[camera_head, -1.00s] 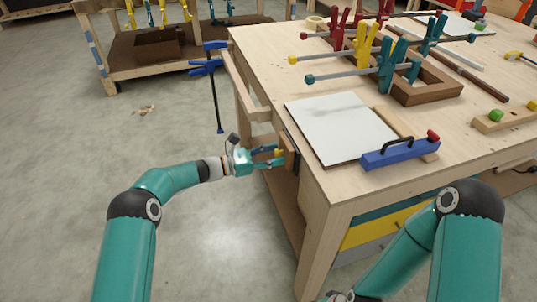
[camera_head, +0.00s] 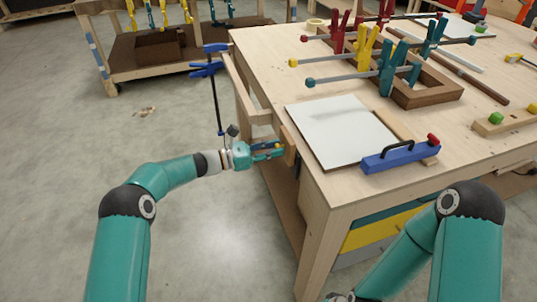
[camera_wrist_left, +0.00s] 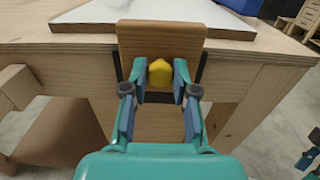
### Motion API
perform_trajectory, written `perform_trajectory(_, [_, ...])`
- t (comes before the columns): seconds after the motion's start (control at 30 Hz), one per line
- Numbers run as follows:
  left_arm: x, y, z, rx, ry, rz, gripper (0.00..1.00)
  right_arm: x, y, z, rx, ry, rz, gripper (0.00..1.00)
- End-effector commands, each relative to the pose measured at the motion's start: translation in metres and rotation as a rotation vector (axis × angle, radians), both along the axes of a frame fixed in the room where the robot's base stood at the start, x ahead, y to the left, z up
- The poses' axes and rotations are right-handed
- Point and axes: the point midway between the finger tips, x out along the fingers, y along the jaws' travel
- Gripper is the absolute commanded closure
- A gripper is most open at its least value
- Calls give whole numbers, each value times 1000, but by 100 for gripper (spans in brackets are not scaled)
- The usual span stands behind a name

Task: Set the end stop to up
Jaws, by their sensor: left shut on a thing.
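The end stop is a wooden block (camera_head: 290,146) at the left side of the workbench (camera_head: 320,190). Its upper edge stands above the level of the bench top. In the left wrist view the block (camera_wrist_left: 162,36) rises upright past the bench edge, with a yellow knob (camera_wrist_left: 160,72) on its face. My left gripper (camera_head: 277,150) reaches the block from the left. In the left wrist view its fingers (camera_wrist_left: 160,78) are closed around the knob from both sides. My right arm shows at the lower right, but its gripper is out of view.
A white board (camera_head: 340,128) lies on the bench just behind the end stop. A blue tool with a black handle (camera_head: 400,156) lies beside it. Clamps (camera_head: 390,68) stand farther back. A blue clamp (camera_head: 212,85) hangs left of the bench. Floor is open on the left.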

Motion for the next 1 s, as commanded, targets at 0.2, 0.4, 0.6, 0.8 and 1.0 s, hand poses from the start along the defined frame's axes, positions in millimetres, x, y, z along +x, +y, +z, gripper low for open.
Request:
perform_trajectory(0.2, [-3, -3, 3, -6, -4, -14, 71, 0, 0, 0, 0, 0, 0, 60])
perform_trajectory(0.4, [-2, -3, 3, -6, -4, -11, 47, 0, 0, 0, 0, 0, 0, 60])
perform_trajectory(0.6, [-1, -2, 2, -5, -3, -8, 47, 0, 0, 0, 0, 0, 0, 60])
perform_trajectory(0.8, [-3, 8, 2, -4, -2, -5, 47, 0, 0, 0, 0, 0, 0, 60])
perform_trajectory(1.0, [-14, 40, 1, -4, -1, -3, 47, 0, 0, 0, 0, 0, 0, 60])
